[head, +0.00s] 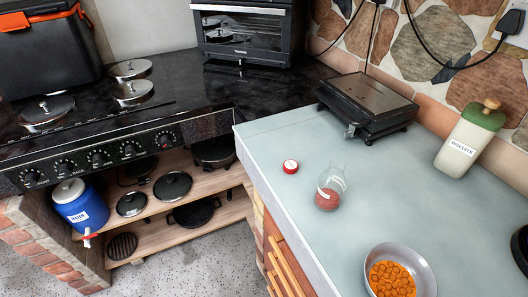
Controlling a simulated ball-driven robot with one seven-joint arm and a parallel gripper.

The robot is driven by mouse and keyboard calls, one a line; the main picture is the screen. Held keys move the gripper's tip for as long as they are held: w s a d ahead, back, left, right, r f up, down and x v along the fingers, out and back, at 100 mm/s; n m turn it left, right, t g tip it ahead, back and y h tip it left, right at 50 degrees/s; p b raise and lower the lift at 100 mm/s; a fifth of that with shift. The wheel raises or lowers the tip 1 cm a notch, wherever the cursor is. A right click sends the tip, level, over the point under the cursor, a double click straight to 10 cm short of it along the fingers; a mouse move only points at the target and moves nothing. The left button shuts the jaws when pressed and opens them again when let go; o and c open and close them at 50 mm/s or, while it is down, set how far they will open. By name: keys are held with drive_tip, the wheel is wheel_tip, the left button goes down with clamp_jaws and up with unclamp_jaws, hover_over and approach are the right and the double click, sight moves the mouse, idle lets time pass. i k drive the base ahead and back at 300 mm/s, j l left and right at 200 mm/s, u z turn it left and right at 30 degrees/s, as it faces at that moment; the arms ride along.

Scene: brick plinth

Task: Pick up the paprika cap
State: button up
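A small round red cap with a white patch on top, which looks like the paprika cap (290,167), lies on the pale grey-green countertop (282,214) near its left edge. A clear glass jar (331,186) with reddish powder in its lower part and a white label stands to the right of the cap, apart from it. The jar has no lid on it. My gripper does not show in the head view.
A black appliance (368,104) stands behind the jar, and a biscuits canister (470,140) at the right. A grey bowl of orange pieces (399,272) sits in front. The black stove (110,120) is at left. Counter around the cap is clear.

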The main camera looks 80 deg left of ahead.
sight(289, 167)
drive_tip(key=u, duration=1.35)
